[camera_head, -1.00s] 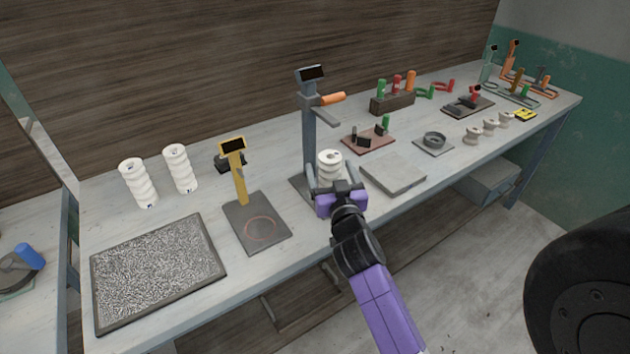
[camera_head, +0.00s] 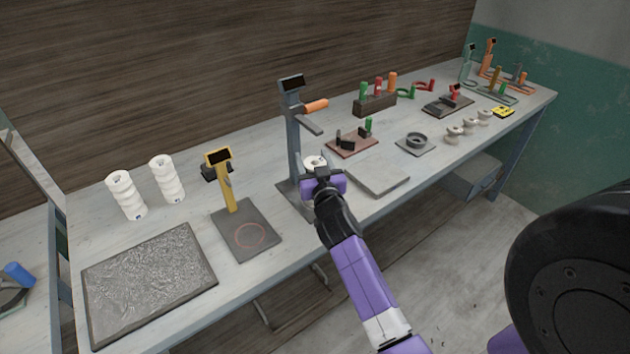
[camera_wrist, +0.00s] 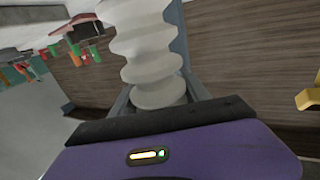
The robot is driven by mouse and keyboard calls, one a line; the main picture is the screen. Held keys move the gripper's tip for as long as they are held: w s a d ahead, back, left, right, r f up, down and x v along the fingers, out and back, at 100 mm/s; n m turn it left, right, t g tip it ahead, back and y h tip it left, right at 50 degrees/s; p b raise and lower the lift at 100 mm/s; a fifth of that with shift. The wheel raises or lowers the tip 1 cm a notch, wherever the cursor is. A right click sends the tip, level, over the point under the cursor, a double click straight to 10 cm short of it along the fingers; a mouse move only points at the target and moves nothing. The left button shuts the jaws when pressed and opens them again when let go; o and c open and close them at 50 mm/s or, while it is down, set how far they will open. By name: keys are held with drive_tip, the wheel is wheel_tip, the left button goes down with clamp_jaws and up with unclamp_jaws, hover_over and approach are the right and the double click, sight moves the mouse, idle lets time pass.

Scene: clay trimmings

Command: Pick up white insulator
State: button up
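The white ribbed insulator (camera_wrist: 145,50) stands at the grey press stand. In the head view only its top (camera_head: 314,162) shows above my gripper (camera_head: 320,172), which hides the rest. In the wrist view it is right in front of my purple gripper, with grey fingers to either side of its lower end. The fingers look spread around it; whether they touch it is not clear.
The grey press stand (camera_head: 293,130) with an orange handle rises close behind my gripper. A yellow stand (camera_head: 222,180) is to its left, a flat grey plate (camera_head: 378,178) to its right. A dark-framed textured tray (camera_head: 150,280) lies front left. Small spools (camera_head: 454,134) stand farther right.

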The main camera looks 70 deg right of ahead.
clamp_jaws()
drive_tip(key=shift+r, duration=0.15)
drive_tip(key=shift+r, duration=0.1)
